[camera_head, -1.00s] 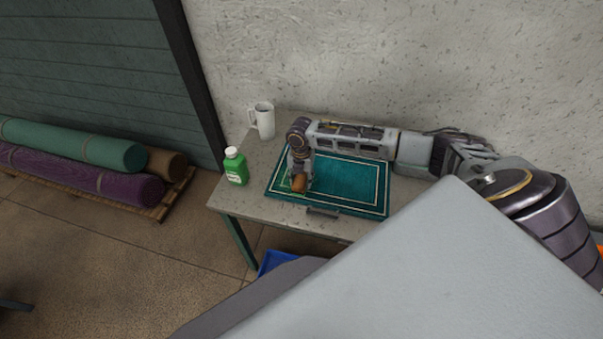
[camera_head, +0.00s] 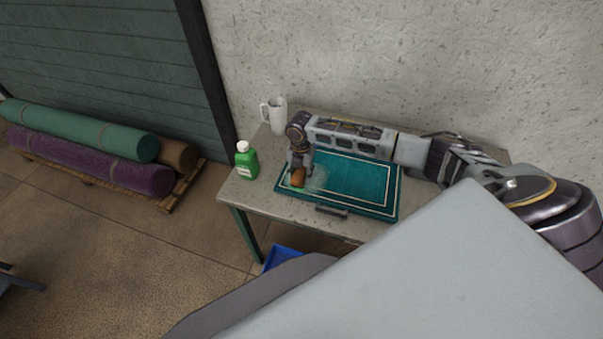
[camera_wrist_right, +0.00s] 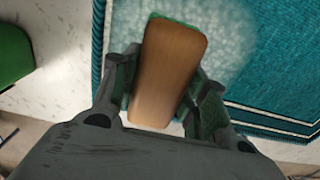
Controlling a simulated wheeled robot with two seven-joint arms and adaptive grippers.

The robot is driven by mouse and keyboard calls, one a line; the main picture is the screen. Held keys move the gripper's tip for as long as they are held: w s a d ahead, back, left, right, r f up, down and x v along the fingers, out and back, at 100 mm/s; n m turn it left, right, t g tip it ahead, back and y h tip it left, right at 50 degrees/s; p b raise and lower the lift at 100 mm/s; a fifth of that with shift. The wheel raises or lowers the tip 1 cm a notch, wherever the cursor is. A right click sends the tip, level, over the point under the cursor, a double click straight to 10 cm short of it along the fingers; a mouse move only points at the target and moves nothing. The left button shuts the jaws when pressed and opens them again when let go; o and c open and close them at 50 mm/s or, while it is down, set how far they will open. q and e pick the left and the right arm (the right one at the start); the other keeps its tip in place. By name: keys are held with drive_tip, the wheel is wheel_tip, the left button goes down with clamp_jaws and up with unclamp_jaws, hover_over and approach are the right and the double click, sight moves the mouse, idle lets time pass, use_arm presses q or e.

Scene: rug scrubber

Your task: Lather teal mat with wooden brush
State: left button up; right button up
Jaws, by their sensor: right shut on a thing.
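The teal mat (camera_head: 362,180) with pale border lines lies flat on the table; it also fills much of the right wrist view (camera_wrist_right: 290,70). My right gripper (camera_head: 298,178) is over the mat's left end, shut on the wooden brush (camera_wrist_right: 168,70). The brush (camera_head: 298,175) has a brown wooden back, with a strip of green showing at its far edge in the wrist view. Whitish foam (camera_wrist_right: 225,30) lies on the mat around the brush. The bristles are hidden beneath the wood. My left gripper is not in view.
A green bottle (camera_head: 246,160) with a white cap stands on the table (camera_head: 245,193) left of the mat. A white pitcher (camera_head: 275,115) stands behind it near the wall. A blue bin (camera_head: 282,256) is below the table. Rolled rugs (camera_head: 90,165) lie at the left.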

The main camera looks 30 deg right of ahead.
sight(312, 181)
drive_tip(key=shift+w+a+f+b, duration=0.15)
drive_tip(key=shift+w+a+b, duration=0.25)
drive_tip(key=shift+w+a, duration=1)
drive_tip(key=shift+s+d, duration=0.1)
drive_tip(key=shift+s, duration=0.05)
drive_tip(key=shift+s+d+f+p, duration=0.1)
drive_tip(key=shift+s+d+p, duration=0.4)
drive_tip(key=shift+s+d, duration=0.9)
drive_tip(key=shift+s, duration=0.05)
drive_tip(key=shift+d, duration=0.1)
drive_tip(key=shift+s+d+r, duration=0.15)
drive_tip(key=shift+s+d, duration=0.5)
drive_tip(key=shift+s, duration=0.05)
drive_tip(key=shift+s+d+r, duration=0.1)
drive_tip(key=shift+s+d, duration=0.5)
drive_tip(key=shift+s, duration=0.1)
drive_tip(key=shift+r, duration=0.1)
